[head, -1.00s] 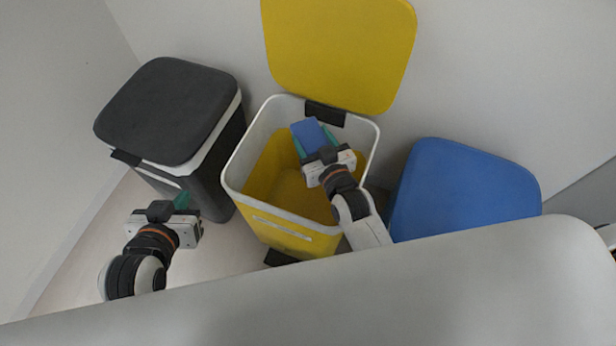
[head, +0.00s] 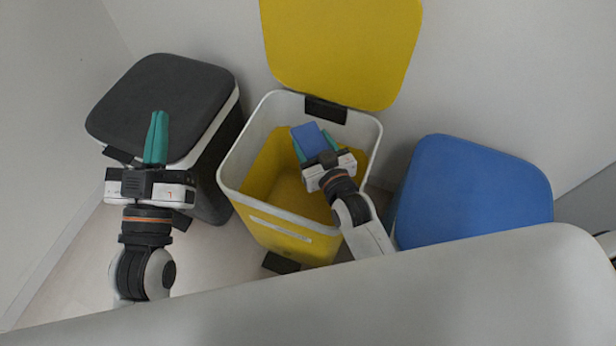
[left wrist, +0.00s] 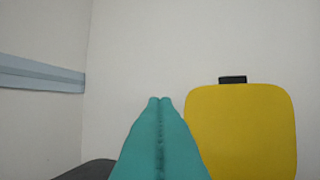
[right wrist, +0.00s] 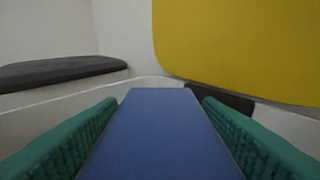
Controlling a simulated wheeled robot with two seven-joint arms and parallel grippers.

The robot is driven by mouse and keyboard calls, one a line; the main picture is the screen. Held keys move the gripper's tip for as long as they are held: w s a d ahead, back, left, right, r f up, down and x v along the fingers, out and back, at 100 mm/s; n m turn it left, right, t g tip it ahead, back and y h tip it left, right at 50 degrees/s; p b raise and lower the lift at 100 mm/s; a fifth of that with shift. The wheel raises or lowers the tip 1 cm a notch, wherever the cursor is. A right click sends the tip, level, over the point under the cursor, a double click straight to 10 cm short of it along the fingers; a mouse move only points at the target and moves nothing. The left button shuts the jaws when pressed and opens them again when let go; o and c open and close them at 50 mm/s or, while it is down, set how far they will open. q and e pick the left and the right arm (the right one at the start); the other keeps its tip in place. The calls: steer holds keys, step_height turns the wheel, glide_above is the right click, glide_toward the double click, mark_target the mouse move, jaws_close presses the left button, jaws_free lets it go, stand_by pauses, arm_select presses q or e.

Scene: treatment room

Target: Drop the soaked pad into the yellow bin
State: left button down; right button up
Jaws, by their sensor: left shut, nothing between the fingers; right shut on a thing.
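The yellow bin (head: 290,238) stands in the middle of the head view with its yellow lid (head: 342,50) raised against the wall; the lid also shows in the left wrist view (left wrist: 240,130) and the right wrist view (right wrist: 240,45). My right gripper (head: 316,144) is shut on a blue pad (head: 309,138), held over the bin's open mouth. In the right wrist view the pad (right wrist: 160,135) lies between both green fingers. My left gripper (head: 156,138) is shut and empty, in front of the dark bin's lid. Its fingertips touch each other in the left wrist view (left wrist: 160,105).
A dark bin with a closed lid (head: 190,85) stands to the left of the yellow bin. A bin with a closed blue lid (head: 475,190) stands to the right. A pale rounded surface (head: 400,290) spans the front. The wall is close behind the bins.

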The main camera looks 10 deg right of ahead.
steer(key=shift+f+b, duration=0.6)
arm_select(q)
steer(key=s+r+t+h, duration=0.2)
steer(key=s+r+t, duration=0.1)
steer(key=r+t, duration=0.1)
steer(key=shift+s+r+t, duration=0.3)
steer(key=shift+s+r, duration=0.05)
steer(key=shift+r, duration=0.4)
arm_select(e)
steer(key=shift+f, duration=0.1)
steer(key=o, duration=1.1)
arm_select(q)
steer(key=w+f+g+y+p, duration=0.3)
steer(key=f+g, duration=0.5)
steer(key=f, duration=0.3)
steer(key=shift+w+a+g, duration=0.4)
steer(key=shift+w, duration=0.2)
arm_select(e)
steer(key=shift+v, duration=6)
arm_select(q)
steer(key=shift+f, duration=0.1)
